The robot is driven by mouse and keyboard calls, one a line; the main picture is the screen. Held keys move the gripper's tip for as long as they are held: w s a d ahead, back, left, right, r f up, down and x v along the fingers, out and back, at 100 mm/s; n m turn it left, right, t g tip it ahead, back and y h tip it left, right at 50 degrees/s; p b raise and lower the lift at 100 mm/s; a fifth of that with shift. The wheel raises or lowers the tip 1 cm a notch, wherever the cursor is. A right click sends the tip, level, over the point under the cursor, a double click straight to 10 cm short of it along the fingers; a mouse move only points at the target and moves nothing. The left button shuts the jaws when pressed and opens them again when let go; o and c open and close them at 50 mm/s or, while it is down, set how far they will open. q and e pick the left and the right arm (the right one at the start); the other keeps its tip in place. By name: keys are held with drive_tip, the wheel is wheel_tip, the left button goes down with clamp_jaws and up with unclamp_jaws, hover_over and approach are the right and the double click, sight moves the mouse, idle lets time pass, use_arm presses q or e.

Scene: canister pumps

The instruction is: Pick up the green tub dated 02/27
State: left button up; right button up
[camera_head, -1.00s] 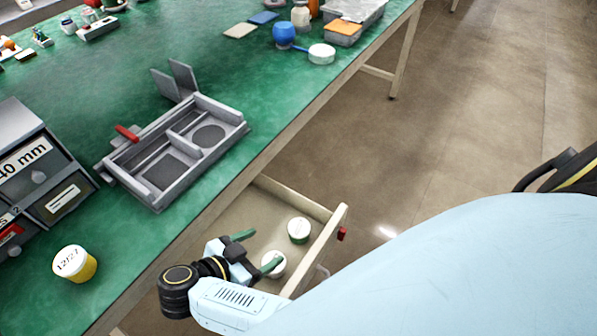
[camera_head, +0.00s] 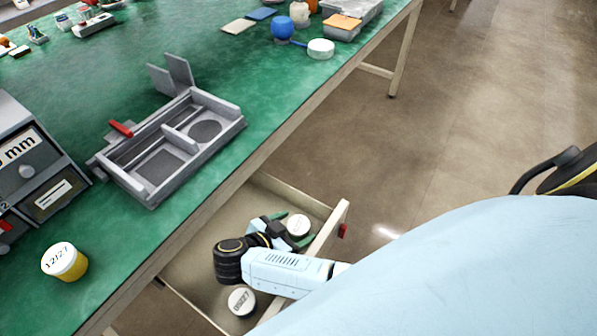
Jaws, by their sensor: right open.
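Inside the open drawer (camera_head: 198,270), a white-lidded tub (camera_head: 298,226) stands near the drawer's far end; its lid marking is too small to read. My right gripper (camera_head: 294,229) is open, with its dark green fingers at this tub, seemingly one on either side; contact cannot be told. A second white-lidded tub (camera_head: 242,301) stands nearer, below my right wrist. Dark writing on its lid may read 02/27, but is not clear. Its side colour hardly shows. My right arm covers part of the drawer between them. My left gripper is not in view.
A yellow tub (camera_head: 66,262) marked 12/27 stands on the green bench (camera_head: 150,235). A grey fixture (camera_head: 172,150) with a red handle and grey drawer units (camera_head: 30,170) stand there too. The drawer's front wall (camera_head: 325,232) is close to my right arm.

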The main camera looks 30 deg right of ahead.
drive_tip(key=shift+d+f, duration=0.2)
drive_tip(key=shift+d, duration=0.1)
drive_tip(key=shift+c, duration=0.3)
drive_tip(key=c, duration=1.1)
drive_tip(key=shift+o, duration=0.2)
drive_tip(key=shift+r, duration=0.2)
